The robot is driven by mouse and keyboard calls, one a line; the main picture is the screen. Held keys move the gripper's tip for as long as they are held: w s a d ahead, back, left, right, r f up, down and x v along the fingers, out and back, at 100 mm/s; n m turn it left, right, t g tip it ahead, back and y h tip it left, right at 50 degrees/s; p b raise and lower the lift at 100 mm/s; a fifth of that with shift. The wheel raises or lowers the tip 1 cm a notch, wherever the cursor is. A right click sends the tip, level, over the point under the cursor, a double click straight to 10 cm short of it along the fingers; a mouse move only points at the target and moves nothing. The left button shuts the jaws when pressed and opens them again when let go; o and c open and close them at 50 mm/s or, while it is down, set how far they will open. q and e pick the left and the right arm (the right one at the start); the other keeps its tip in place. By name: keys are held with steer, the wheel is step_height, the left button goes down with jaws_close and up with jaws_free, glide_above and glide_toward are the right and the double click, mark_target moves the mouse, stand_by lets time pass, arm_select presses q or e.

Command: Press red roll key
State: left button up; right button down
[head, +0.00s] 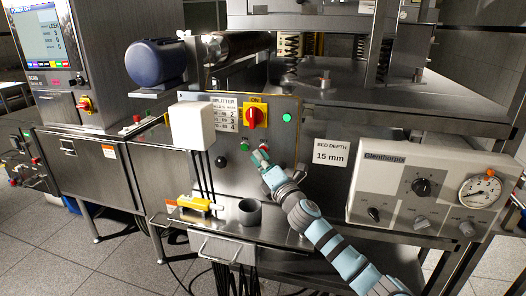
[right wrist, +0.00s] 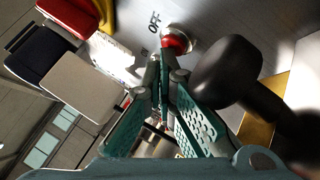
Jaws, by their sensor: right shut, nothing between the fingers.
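My right gripper (head: 261,158) is shut and empty, its tips close to the steel control panel (head: 204,178) in the head view. In the right wrist view, a round red key (right wrist: 176,43) in a metal collar sits beside the word OFF. The shut fingertips (right wrist: 163,62) are just below and left of it; whether they touch it cannot be told. My left gripper is not in view.
A red rotary switch on a yellow plate (head: 253,115) and a green button (head: 287,117) sit above the gripper. A black knob (right wrist: 228,72) stands out close to the fingers. A shelf below holds a yellow tool (head: 196,204) and a dark cup (head: 249,212).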

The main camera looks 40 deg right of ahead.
steer(key=shift+w+d, duration=0.1)
stand_by(0.4)
steer(key=shift+s+a, duration=0.55)
steer(key=shift+a, duration=0.05)
steer(key=s+a, duration=0.1)
steer(key=s+a+p, duration=0.1)
steer(key=a, duration=0.2)
steer(key=shift+s+a, duration=0.1)
steer(key=shift+s, duration=0.3)
steer(key=shift+f, duration=0.1)
stand_by(0.7)
